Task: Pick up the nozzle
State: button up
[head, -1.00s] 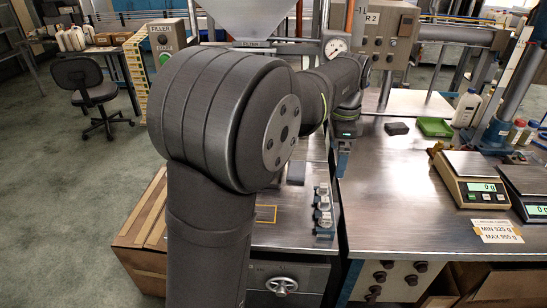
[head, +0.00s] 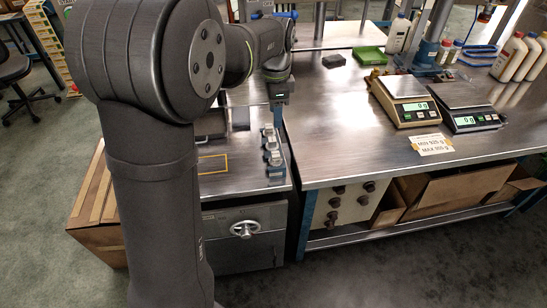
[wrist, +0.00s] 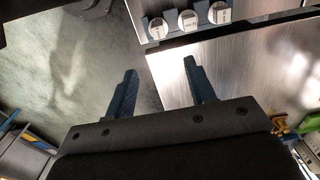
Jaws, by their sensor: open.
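Three short metal pieces with round, pale, labelled tops, which look like the nozzles, stand in a row in a rack (head: 272,150) on the left bench in the head view. In the wrist view their tops show at upper centre: the left one (wrist: 158,28), the middle one (wrist: 188,20) and the right one (wrist: 220,12). The labels are too small to read. My gripper (wrist: 160,68) is open and empty, its two blue fingers apart. In the wrist view the fingertips lie below the row and apart from it. The head view shows little of the gripper.
The steel table (head: 335,155) has free room in front of two scales, the left (head: 402,100) and the right (head: 465,106). A green tray (head: 369,56) and a dark block (head: 333,61) lie behind. A cardboard box (head: 92,215) stands at left.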

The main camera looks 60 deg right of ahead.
send_over(276, 154)
jog(key=f, duration=1.1)
jog(key=shift+w+d+f, duration=0.15)
jog(key=shift+w+f, duration=0.1)
jog(key=shift+s+f, duration=0.15)
jog(key=shift+f, duration=2.55)
jog(key=c, duration=0.8)
